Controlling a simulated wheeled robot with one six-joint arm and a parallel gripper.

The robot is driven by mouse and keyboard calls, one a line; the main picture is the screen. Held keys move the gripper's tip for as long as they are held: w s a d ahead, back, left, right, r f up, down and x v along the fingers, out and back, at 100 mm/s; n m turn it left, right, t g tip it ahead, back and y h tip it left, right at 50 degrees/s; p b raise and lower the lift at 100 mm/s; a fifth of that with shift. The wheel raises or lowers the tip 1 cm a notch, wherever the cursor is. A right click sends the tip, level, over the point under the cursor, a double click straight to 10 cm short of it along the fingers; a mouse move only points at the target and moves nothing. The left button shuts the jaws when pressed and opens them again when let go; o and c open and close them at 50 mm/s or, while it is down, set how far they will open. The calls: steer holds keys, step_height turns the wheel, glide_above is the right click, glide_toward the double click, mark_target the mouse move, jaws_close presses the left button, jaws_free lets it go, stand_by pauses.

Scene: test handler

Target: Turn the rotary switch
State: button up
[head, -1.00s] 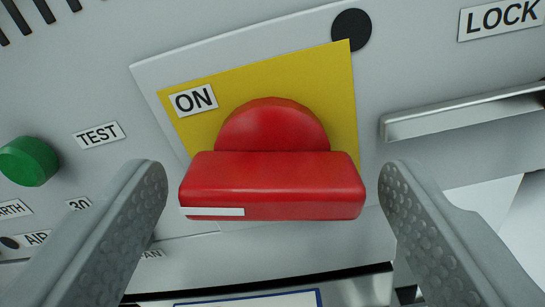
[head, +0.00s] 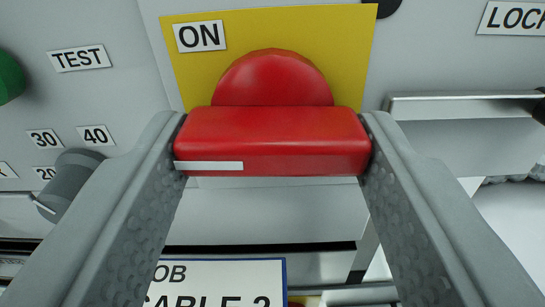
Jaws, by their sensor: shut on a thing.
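The red rotary switch (head: 273,137) is in the upper middle of the head view, on a yellow plate (head: 345,50). Its handle bar lies level across the picture, with a white mark strip at its lower left edge. An "ON" label (head: 200,36) sits at the plate's upper left. My gripper (head: 272,150) is shut on the handle bar, with one finger against each end. The fingers hide small parts of the panel on both sides.
A green button (head: 8,77) and a "TEST" label (head: 79,58) are at the left. A grey knob (head: 72,180) stands close beside the left finger. A metal handle (head: 465,106) juts out at the right. A "JOB" card (head: 220,280) is below.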

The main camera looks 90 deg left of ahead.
steer(key=shift+n, duration=0.5)
steer(key=o, duration=1)
steer(key=shift+d, duration=0.15)
steer(key=d, duration=0.5)
steer(key=s+d, duration=0.1)
steer(key=d, duration=1.1)
steer(key=shift+s+d, duration=0.1)
steer(key=shift+s, duration=0.05)
